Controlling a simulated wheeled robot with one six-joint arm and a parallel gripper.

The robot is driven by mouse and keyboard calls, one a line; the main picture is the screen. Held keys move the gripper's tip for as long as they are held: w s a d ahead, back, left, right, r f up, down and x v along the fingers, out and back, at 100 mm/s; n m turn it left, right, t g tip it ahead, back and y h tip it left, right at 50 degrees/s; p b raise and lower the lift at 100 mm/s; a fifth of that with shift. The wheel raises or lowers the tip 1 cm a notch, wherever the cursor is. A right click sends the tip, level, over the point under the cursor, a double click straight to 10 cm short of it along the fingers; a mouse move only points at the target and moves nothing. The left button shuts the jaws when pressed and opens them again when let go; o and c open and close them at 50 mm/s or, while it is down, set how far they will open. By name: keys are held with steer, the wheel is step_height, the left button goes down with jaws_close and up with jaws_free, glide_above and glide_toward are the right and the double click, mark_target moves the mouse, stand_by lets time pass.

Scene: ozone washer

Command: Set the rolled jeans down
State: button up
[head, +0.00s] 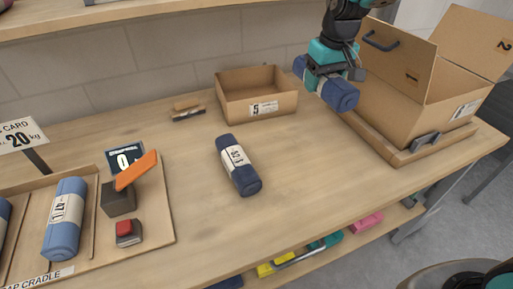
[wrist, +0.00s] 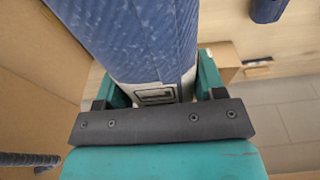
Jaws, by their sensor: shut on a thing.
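My gripper (head: 333,78) is shut around the middle of a blue rolled pair of jeans (head: 341,96) at the upper right of the head view. The roll is held above the back of the bench, between a small box and a large box. In the wrist view the held roll (wrist: 140,40) fills the upper middle between the teal fingers, with part of its pale label band showing. A second, dark blue roll (head: 228,144) with a white label lies on the bench centre. It seems to show at the wrist view's top right (wrist: 268,8).
A low open box marked 5 (head: 230,106) stands at the back. A large open carton (head: 395,85) sits on a wooden tray at right. At left, a light blue roll (head: 62,238) lies in a wooden cradle near a red button (head: 124,227). The bench right of centre is bare.

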mark_target(307, 148)
steer(key=shift+w+f, duration=0.2)
steer(key=shift+w, duration=0.1)
step_height(307, 148, down, 20)
steer(key=p, duration=0.4)
steer(key=shift+a+r, duration=0.1)
steer(key=shift+r, duration=0.15)
steer(key=shift+f, duration=0.15)
steer(key=o, duration=1.2)
steer(key=shift+c, duration=0.2)
